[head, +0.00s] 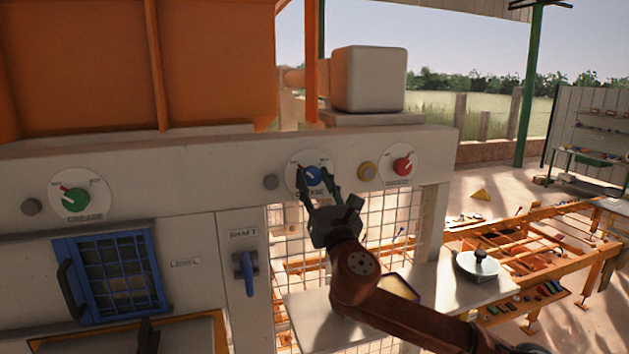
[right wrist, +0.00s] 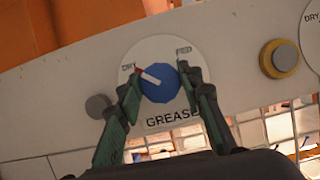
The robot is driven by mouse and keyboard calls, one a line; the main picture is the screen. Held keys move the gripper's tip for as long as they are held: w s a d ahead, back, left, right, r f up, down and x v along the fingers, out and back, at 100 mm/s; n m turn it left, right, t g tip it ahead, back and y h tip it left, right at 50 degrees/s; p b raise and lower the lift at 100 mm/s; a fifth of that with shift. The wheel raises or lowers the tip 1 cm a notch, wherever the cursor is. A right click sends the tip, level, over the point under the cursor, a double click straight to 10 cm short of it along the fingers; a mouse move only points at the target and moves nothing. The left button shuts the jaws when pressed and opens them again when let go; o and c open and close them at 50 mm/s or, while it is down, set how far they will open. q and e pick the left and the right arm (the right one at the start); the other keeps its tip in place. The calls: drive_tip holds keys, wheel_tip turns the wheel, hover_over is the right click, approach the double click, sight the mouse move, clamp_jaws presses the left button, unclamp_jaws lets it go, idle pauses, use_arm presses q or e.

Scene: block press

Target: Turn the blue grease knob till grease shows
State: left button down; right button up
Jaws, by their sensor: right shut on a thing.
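The blue grease knob (head: 313,175) sits on a round white dial in the beige panel. In the right wrist view the blue knob (right wrist: 160,86) has a white and red pointer aimed up-left, near the word DRY. The dial (right wrist: 150,52) reads GREASE below, with another word at its upper right. My right gripper (head: 317,181) is shut on the knob, one finger on each side, as the right wrist view (right wrist: 159,80) shows. A dark tip (head: 148,336) at the bottom left looks like part of my left gripper; its jaws cannot be made out. No grease is visible.
A green knob (head: 75,199) on the left and a red knob (head: 403,167) on the right have similar dials. A grey button (head: 271,182) and a yellow-ringed button (head: 367,172) flank the blue knob. Below are a blue shaft lever (head: 245,266) and wire mesh (head: 408,215).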

drive_tip(key=m+h+b, duration=0.1)
drive_tip(key=m, duration=0.2)
drive_tip(key=m+h+b, duration=0.1)
drive_tip(key=m+h, duration=0.1)
drive_tip(key=m, duration=0.1)
drive_tip(key=shift+a+f+b, duration=0.1)
drive_tip(key=shift+b, duration=0.3)
drive_tip(key=m+h+b, duration=0.1)
drive_tip(key=m, duration=0.2)
drive_tip(key=m+h+b, duration=0.1)
drive_tip(key=m, duration=0.2)
drive_tip(key=shift+h, duration=0.4)
drive_tip(key=m+g+h, duration=0.1)
drive_tip(key=m, duration=0.4)
drive_tip(key=shift+r+g+h+b, duration=0.2)
drive_tip(key=shift+g+h+b, duration=0.1)
drive_tip(key=shift+g+h, duration=0.1)
drive_tip(key=m+g, duration=0.2)
drive_tip(key=m, duration=0.3)
drive_tip(key=shift+m, duration=0.5)
drive_tip(key=o, duration=1.1)
